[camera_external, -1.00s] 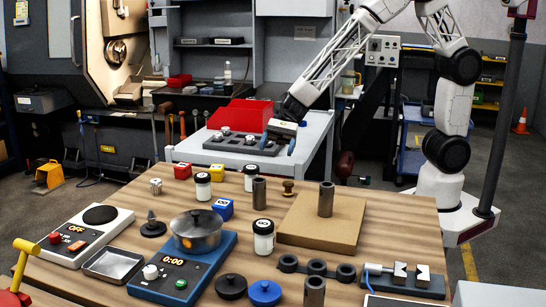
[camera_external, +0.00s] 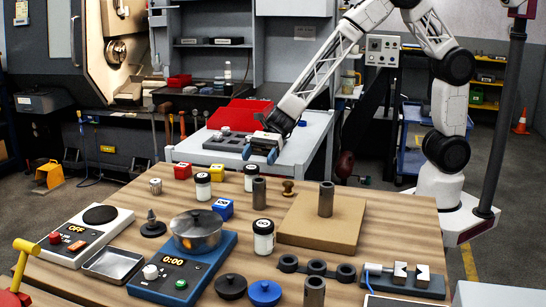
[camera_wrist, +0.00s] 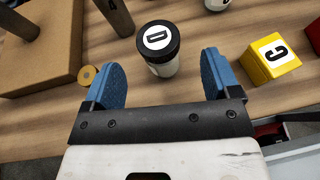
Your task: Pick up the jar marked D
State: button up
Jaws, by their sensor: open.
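The jar marked D (camera_wrist: 160,62) is white with a black lid and a white D label. In the wrist view it stands upright just beyond my fingertips, centred across the gap between them. In the external view I take it to be the rear jar (camera_external: 251,180), whose mark is too small to read there. My gripper (camera_wrist: 162,76) is open, with blue fingers and nothing between them. In the external view my gripper (camera_external: 261,154) is above and behind that jar, apart from it, near the table's back edge.
A grey cylinder (camera_external: 259,192) stands close in front of the jar. A yellow cube marked C (camera_wrist: 270,58) is to its right in the wrist view, a brass-coloured knob (camera_wrist: 88,76) to its left. A wooden board (camera_external: 320,232) and other jars (camera_external: 203,190) are nearby.

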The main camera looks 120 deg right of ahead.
aim_at(252, 167)
jog(key=shift+w+a+f, duration=0.2)
jog(key=shift+w+a, duration=0.05)
jog(key=shift+w, duration=0.05)
jog(key=shift+a, duration=0.1)
jog(key=shift+f+x, duration=0.2)
jog(key=shift+x, duration=2.35)
jog(key=c, duration=1.1)
jog(key=shift+o, duration=0.2)
jog(key=shift+r, duration=0.15)
jog(key=shift+r, duration=1.45)
jog(key=shift+s+r, duration=0.25)
jog(key=shift+s, duration=0.05)
jog(key=s+a+r, duration=0.1)
jog(key=s+a, duration=0.1)
jog(key=s, duration=1.3)
jog(key=shift+a+r, duration=0.2)
jog(key=shift+a, duration=0.05)
